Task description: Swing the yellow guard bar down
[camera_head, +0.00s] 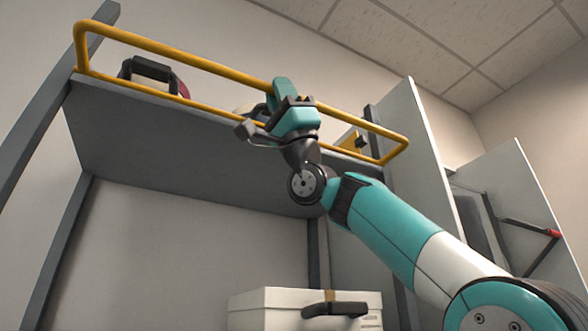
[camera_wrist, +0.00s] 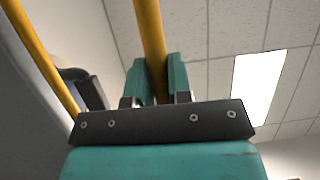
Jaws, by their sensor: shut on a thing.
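The yellow guard bar (camera_head: 180,62) is a long tube frame along the front of a raised grey shelf (camera_head: 180,135). Its top rail stands above the shelf edge and its lower rail runs near that edge. My gripper (camera_head: 283,92) is at the top rail, right of its middle. In the wrist view my gripper (camera_wrist: 157,80) has its two teal fingers on either side of the yellow guard bar (camera_wrist: 149,35), shut on it. The lower rail shows at the left of the wrist view. My gripper and wrist hide part of the lower rail in the head view.
A dark-handled object with a red part (camera_head: 152,75) sits on the shelf behind the bar. A yellow item (camera_head: 352,140) is at the shelf's right. A white box (camera_head: 275,308) with a dark handle stands below. Grey uprights (camera_head: 45,110) and a white panel (camera_head: 408,130) flank the shelf.

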